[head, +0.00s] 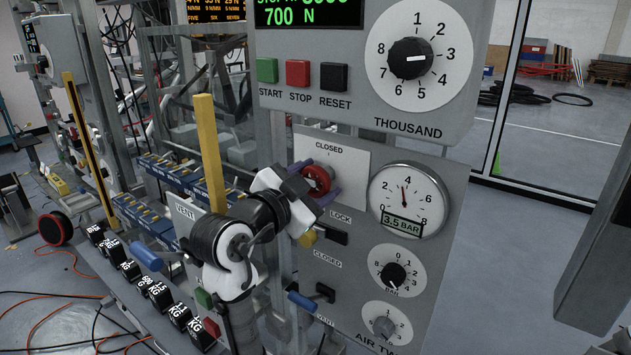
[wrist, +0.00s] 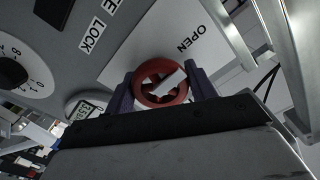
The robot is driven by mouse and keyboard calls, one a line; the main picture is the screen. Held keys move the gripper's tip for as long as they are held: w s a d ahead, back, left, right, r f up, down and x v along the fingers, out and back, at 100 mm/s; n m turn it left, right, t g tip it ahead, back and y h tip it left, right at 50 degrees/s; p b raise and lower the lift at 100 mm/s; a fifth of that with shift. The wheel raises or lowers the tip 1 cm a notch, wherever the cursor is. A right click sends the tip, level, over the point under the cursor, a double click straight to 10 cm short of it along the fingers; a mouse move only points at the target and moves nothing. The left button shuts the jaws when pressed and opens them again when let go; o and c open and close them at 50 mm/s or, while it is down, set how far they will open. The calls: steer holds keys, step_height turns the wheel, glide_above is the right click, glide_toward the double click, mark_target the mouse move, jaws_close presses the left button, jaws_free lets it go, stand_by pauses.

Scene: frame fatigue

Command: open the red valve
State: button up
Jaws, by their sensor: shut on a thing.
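An OPEN label (wrist: 192,39) shows there beside the valve. My wrist hides part of the plate in the head view.
A pressure gauge (head: 407,200) reading 3.5 BAR is right of the valve. A black lever (head: 331,234) by LOCK and a blue-handled lever (head: 302,301) stick out below. A yellow post (head: 209,150) stands close left of my arm. START, STOP and RESET buttons sit above.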

steer(key=o, duration=1)
